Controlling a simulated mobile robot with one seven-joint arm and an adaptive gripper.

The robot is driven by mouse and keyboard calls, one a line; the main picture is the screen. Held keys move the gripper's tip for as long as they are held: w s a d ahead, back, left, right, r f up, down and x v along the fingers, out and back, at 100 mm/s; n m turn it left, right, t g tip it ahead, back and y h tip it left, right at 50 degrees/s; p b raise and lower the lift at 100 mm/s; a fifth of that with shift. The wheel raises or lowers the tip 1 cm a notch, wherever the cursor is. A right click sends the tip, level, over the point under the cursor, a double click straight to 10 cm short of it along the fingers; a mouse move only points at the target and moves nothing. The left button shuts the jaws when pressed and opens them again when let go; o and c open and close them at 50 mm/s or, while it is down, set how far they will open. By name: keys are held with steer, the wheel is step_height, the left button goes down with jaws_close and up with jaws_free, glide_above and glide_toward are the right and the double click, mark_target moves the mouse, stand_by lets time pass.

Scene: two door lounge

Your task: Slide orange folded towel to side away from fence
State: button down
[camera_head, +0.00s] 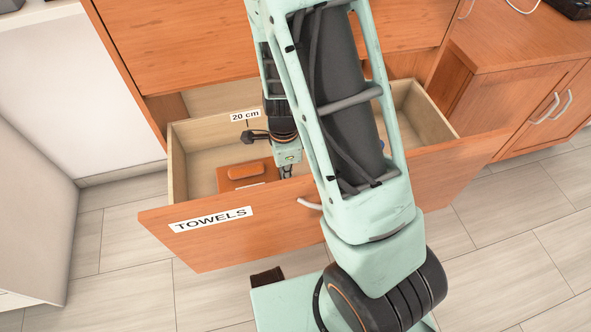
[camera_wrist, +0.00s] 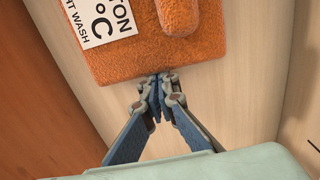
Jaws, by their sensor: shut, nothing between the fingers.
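The orange folded towel (camera_head: 228,181) lies inside the open drawer (camera_head: 360,195), left of my gripper (camera_head: 287,172). A smaller orange roll shows on top of it. In the wrist view the towel (camera_wrist: 162,50) fills the upper part, with the roll at its upper right and a white printed label at its upper left. My gripper (camera_wrist: 160,86) is shut and empty. Its tips are at the towel's near edge, touching or almost touching it; I cannot tell which. My arm hides the middle of the drawer. I cannot make out a distinct fence.
The drawer's front bears a TOWELS label (camera_head: 211,218) and a pale handle (camera_head: 309,204). A "20 cm" tag (camera_head: 245,115) shows above its interior. The pale drawer floor (camera_wrist: 245,90) is bare beside the towel. A wooden cabinet (camera_head: 520,60) stands at the right.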

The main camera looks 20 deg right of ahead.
mark_target(267, 180)
steer(key=a+p, duration=0.3)
steer(key=a, duration=0.4)
steer(key=shift+a+r, duration=0.15)
steer(key=shift+r, duration=0.05)
steer(key=shift+a+f, duration=0.15)
steer(key=shift+a, duration=0.35)
steer(key=shift+d, duration=0.1)
steer(key=shift+d, duration=0.3)
steer(key=shift+w+d, duration=0.1)
steer(key=shift+d, duration=1.15)
steer(key=shift+d+r+p, duration=0.2)
steer(key=shift+r+p, duration=0.05)
steer(key=shift+r, duration=0.2)
steer(key=shift+d+r+p, duration=0.2)
steer(key=shift+r, duration=0.25)
step_height(267, 180, up, 8)
steer(key=p, duration=0.2)
steer(key=shift+p, duration=0.35)
steer(key=shift+r, duration=0.1)
